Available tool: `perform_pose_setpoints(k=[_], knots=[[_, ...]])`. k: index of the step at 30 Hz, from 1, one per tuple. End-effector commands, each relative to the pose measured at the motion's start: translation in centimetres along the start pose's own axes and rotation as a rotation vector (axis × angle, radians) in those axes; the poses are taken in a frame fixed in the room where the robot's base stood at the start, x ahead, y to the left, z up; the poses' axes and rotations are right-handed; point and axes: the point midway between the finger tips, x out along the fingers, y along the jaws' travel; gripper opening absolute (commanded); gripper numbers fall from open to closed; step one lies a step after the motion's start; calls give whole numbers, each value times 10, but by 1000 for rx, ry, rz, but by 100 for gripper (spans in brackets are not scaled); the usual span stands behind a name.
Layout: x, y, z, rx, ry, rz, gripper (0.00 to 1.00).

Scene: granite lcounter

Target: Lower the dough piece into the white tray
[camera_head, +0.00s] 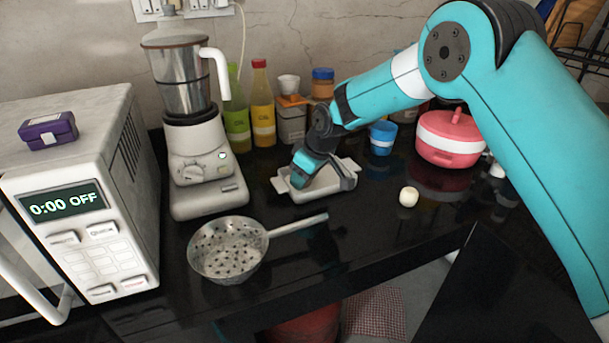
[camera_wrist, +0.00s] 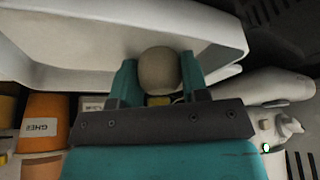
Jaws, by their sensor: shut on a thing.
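My gripper (camera_wrist: 158,75) is shut on a round, pale dough piece (camera_wrist: 158,70), which sits between the two teal fingers in the wrist view. In the head view my gripper (camera_head: 304,172) is over the white tray (camera_head: 312,197), and the held dough is hidden there. The tray is shallow and rectangular and sits on the dark counter. It also fills the top of the wrist view (camera_wrist: 60,58); whether the dough touches it, I cannot tell.
Another pale dough ball (camera_head: 408,197) lies on the counter right of the tray. A perforated pan (camera_head: 228,250) points its handle toward the tray's front. A mixer (camera_head: 200,160) stands left; bottles (camera_head: 262,110), a blue cup (camera_head: 383,138) and a pink pot (camera_head: 450,140) stand behind.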

Motion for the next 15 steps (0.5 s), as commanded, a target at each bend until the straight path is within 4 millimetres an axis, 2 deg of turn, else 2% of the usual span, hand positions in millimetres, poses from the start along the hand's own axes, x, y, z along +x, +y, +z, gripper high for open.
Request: perform_pose_setpoints(k=[6, 7, 10, 11, 15], knots=[[0, 0, 0, 0, 0, 0, 18], [0, 0, 0, 0, 0, 0, 44], [0, 0, 0, 0, 0, 0, 67], [0, 0, 0, 0, 0, 0, 71], [0, 0, 0, 0, 0, 0, 71]])
